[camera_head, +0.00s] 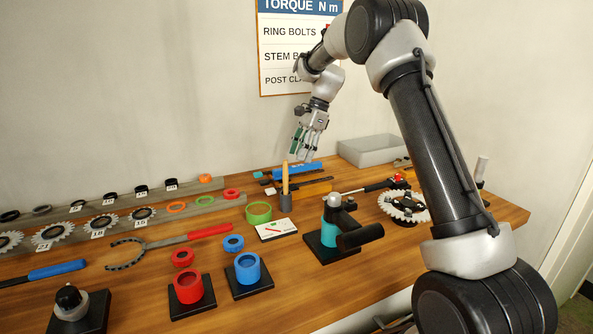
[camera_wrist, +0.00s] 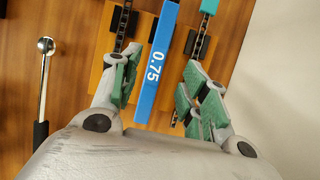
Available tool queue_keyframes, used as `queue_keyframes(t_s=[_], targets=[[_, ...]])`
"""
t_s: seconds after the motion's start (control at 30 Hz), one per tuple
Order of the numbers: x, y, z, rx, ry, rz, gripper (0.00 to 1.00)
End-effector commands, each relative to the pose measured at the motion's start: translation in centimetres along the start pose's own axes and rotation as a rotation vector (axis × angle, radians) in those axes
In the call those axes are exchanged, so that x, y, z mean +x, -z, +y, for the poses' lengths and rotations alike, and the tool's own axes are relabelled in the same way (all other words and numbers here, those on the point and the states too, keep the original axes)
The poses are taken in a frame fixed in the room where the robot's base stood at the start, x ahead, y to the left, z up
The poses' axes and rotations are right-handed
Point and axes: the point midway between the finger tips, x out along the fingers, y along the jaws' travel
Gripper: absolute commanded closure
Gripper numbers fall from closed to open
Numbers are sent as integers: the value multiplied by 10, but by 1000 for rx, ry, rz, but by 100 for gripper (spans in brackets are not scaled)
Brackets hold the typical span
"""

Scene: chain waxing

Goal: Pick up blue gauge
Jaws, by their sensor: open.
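The blue gauge (camera_wrist: 155,72) is a long flat bar marked 0.75. In the wrist view it lies across orange-brown wooden blocks and runs between my two fingers. In the head view the blue gauge (camera_head: 298,170) lies toward the back of the bench, below my gripper (camera_head: 305,150). My gripper (camera_wrist: 160,90) is open, with green pads on either side of the gauge. The head view shows a gap between fingertips and gauge; I cannot tell its exact size. A dark chain (camera_wrist: 199,36) with a teal end runs beside the gauge.
A silver-balled tool (camera_wrist: 42,85) lies left of the gauge in the wrist view. On the bench, a grey bin (camera_head: 372,151) stands behind to the right, a brush in a grey cup (camera_head: 285,202) stands in front, and a teal-and-black fixture (camera_head: 332,232) stands nearer.

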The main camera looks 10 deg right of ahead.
Motion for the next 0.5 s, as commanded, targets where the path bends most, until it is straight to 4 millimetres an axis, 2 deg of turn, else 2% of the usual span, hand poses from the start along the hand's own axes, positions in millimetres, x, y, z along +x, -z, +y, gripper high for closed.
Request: queue_keyframes(t_s=[0.23,0.33,0.5], targets=[[38,3,5,0,-2,0,55],[46,3,5,-1,-1,0,55],[47,3,5,-1,1,0,55]])
